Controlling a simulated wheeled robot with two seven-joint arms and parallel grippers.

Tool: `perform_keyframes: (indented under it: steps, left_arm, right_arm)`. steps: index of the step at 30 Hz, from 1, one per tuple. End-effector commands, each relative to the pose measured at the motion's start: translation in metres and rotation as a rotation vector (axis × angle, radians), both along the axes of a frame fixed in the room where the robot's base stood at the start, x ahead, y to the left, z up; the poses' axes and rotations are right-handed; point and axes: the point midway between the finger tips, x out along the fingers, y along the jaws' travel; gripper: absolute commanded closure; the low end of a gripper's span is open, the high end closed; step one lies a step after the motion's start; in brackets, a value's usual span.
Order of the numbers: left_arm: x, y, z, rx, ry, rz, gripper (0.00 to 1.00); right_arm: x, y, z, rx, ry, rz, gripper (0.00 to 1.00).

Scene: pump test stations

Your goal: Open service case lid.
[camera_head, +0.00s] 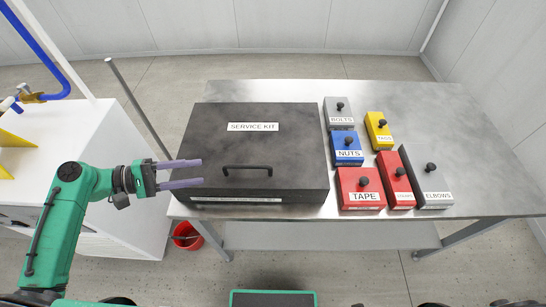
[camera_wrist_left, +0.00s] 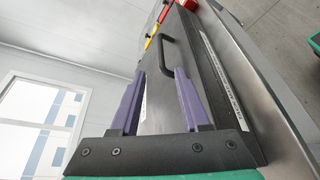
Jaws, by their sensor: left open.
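The black service case, labelled SERVICE KIT (camera_head: 295,135), sits on the left part of the steel table with its lid shut. A black bar handle (camera_head: 247,168) stands on the lid near its front edge; it also shows in the left wrist view (camera_wrist_left: 166,57). My left gripper (camera_head: 201,172) is open and empty at the left side of the case, its purple fingers pointing right towards the handle and apart from it. In the left wrist view the fingers (camera_wrist_left: 162,90) are spread, with the handle ahead of them. My right gripper is not in view.
Knobbed boxes stand right of the case: BOLTS (camera_head: 338,111), NUTS (camera_head: 345,155), TAPE (camera_head: 350,197), a yellow box (camera_head: 378,135), a narrow red one (camera_head: 395,190) and ELBOWS (camera_head: 437,186). The steel table (camera_head: 490,150) is clear at right. A red bucket (camera_head: 187,236) stands on the floor.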

Motion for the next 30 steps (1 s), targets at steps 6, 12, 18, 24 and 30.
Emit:
perform_keyframes:
  steps: [6,12,18,24,30]
  left_arm:
    - [0.007,-0.023,-0.003,-0.002,0.001,-0.001,0.54]
    - [0.024,-0.073,-0.013,-0.003,-0.001,0.000,0.54]
    - [0.039,-0.117,-0.025,-0.002,-0.001,0.002,0.54]
    - [0.044,-0.134,-0.033,0.001,0.001,0.003,0.54]
    - [0.044,-0.134,-0.034,0.001,0.001,0.003,0.54]
  right_arm:
    - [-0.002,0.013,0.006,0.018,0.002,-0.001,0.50]
    - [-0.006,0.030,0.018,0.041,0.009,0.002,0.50]
    - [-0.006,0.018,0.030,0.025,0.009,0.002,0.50]
    - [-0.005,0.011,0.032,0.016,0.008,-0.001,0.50]
    - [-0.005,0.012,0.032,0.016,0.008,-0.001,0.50]
